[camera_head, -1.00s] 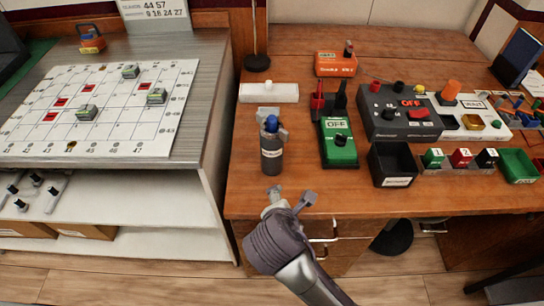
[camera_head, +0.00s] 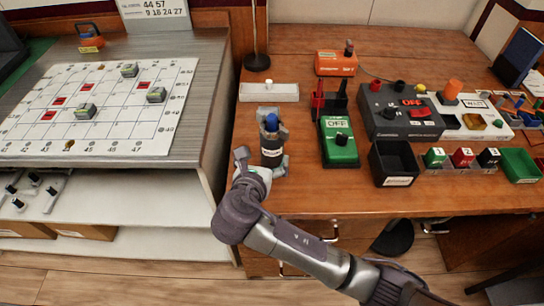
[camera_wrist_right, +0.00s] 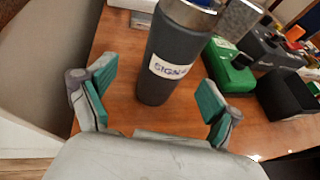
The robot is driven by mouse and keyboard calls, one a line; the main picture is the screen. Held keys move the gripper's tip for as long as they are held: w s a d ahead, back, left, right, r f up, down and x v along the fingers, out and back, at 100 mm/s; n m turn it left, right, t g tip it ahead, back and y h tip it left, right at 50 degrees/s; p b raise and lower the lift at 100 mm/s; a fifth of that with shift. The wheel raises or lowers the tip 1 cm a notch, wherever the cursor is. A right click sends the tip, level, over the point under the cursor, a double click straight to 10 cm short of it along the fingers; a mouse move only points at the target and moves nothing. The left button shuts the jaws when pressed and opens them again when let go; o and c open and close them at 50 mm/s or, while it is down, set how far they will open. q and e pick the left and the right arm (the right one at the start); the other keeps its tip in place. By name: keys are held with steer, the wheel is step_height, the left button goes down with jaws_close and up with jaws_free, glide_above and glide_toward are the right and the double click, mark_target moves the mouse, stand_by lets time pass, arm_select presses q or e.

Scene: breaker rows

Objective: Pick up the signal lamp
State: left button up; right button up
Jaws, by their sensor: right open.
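The signal lamp (camera_head: 271,152) is a dark grey upright cylinder with a white label and a blue top, standing near the front left of the wooden desk. In the right wrist view the lamp (camera_wrist_right: 172,50) shows its label, partly reading "SIGNAL", and its top is cut off by the frame. My right gripper (camera_head: 257,166) is at the front left of the lamp. In the wrist view its green-padded fingers (camera_wrist_right: 152,104) are spread wide, one to each side of the lamp's lower body, with visible gaps. My left gripper is not in view.
A green box labelled OFF (camera_head: 338,143) stands right of the lamp, with a black bin (camera_head: 392,165) beyond it. A white block (camera_head: 269,92) lies behind the lamp. The metal bench (camera_head: 205,100) with a marked white board is on the left.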

mark_target(269, 154)
steer(key=x, duration=0.2)
steer(key=d+x, duration=0.1)
steer(key=x, duration=0.1)
steer(key=shift+w, duration=0.15)
steer(key=shift+w+f, duration=0.2)
steer(key=shift+w, duration=0.2)
steer(key=shift+r, duration=0.1)
jaws_close()
steer(key=shift+r, duration=2.2)
steer(key=s+d+r+p, duration=0.2)
steer(key=s+d+r, duration=0.4)
steer(key=d, duration=0.4)
steer(key=shift+r, duration=0.3)
